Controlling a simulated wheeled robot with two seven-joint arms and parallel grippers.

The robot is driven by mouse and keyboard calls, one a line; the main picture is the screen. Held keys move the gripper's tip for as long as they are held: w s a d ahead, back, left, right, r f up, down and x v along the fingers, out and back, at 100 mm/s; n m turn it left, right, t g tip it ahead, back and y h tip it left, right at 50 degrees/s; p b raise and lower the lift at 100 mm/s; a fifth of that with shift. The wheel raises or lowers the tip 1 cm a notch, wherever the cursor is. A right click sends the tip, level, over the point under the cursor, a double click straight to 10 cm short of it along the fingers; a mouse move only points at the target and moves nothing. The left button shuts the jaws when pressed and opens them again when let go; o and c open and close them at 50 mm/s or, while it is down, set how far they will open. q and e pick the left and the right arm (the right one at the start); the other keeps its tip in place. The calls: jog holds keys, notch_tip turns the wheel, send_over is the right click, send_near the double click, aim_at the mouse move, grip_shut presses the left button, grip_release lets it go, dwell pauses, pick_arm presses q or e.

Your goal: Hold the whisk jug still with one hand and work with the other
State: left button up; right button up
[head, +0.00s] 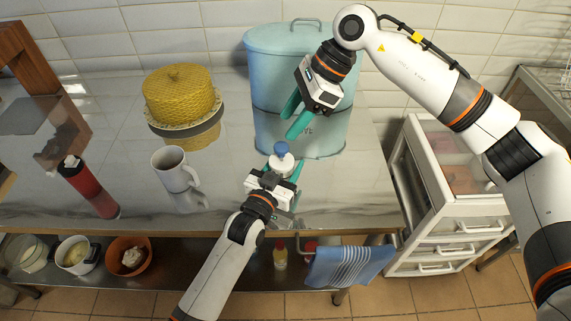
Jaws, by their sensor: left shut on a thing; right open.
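The whisk jug (282,163) is a small whitish vessel with a blue knob on top, standing on the shiny metal table near its front. My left gripper (283,172) is shut on the jug from the front, with a green finger showing at its side. Part of the jug is hidden behind the gripper. My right gripper (291,115) is open and empty. Its green fingers are above and behind the jug, in front of the blue bin, apart from the knob.
A light blue lidded bin (262,80) stands behind. A white drawer unit (440,220) stands right. A blue striped towel (348,264) hangs at the front.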

notch_tip(320, 180, down, 3)
jog(key=s+a+y, duration=0.2)
jog(key=y, duration=0.2)
jog(key=m+t+y, duration=0.6)
jog(key=t+y, duration=0.1)
jog(key=t, duration=0.1)
send_near(288, 149)
jog(key=x, duration=1.1)
jog(key=shift+w+a+f, duration=0.1)
jog(key=shift+w+a, duration=0.05)
jog(key=shift+a, duration=0.05)
jog(key=c, duration=0.7)
